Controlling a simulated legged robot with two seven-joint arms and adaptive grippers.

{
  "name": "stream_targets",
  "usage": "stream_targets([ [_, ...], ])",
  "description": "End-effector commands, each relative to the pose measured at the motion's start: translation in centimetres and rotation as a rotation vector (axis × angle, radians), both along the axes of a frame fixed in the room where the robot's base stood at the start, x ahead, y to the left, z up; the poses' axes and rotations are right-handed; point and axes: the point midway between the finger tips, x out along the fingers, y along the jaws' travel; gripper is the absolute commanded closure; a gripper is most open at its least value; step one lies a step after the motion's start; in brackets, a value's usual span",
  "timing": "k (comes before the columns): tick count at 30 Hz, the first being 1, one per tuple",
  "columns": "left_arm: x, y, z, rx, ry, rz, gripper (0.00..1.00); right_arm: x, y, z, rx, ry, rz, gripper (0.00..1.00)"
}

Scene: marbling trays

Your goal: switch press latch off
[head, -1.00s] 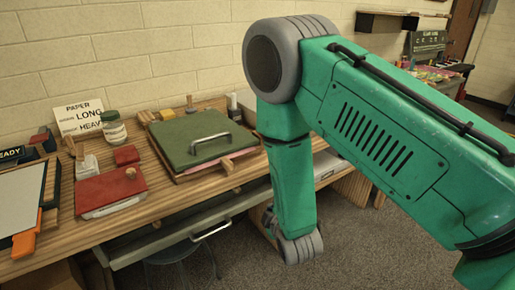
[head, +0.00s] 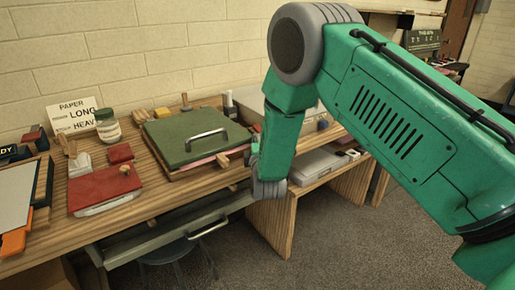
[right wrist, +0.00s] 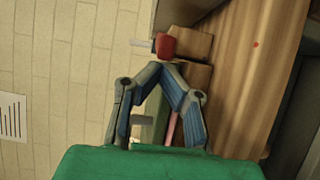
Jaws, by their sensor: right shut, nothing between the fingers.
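The press (head: 190,137) is a green lid with a metal handle on a wooden base, at the back of the bench in the head view. A small wooden latch piece (head: 223,160) sticks out at its front right edge. I cannot tell the latch's position. My right gripper (head: 254,160) is just right of the latch, apart from it and partly hidden by my arm. In the right wrist view my right gripper (right wrist: 168,66) is shut and empty, with its fingertips together. A red piece (right wrist: 166,45) is just beyond the tips. My left gripper is out of view.
A red-lidded box (head: 104,190) and a small jar (head: 107,126) stand left of the press. A metal drawer handle (head: 208,228) juts from the bench front. The wall is close behind.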

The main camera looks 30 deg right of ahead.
Motion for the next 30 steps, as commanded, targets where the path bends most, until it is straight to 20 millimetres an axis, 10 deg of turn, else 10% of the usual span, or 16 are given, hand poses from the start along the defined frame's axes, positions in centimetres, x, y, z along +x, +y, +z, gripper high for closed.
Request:
stream_targets([
  [30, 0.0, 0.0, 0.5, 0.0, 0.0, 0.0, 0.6, -0.3, -2.3, 0.0, 0.001, 0.0, 0.139, 1.0],
])
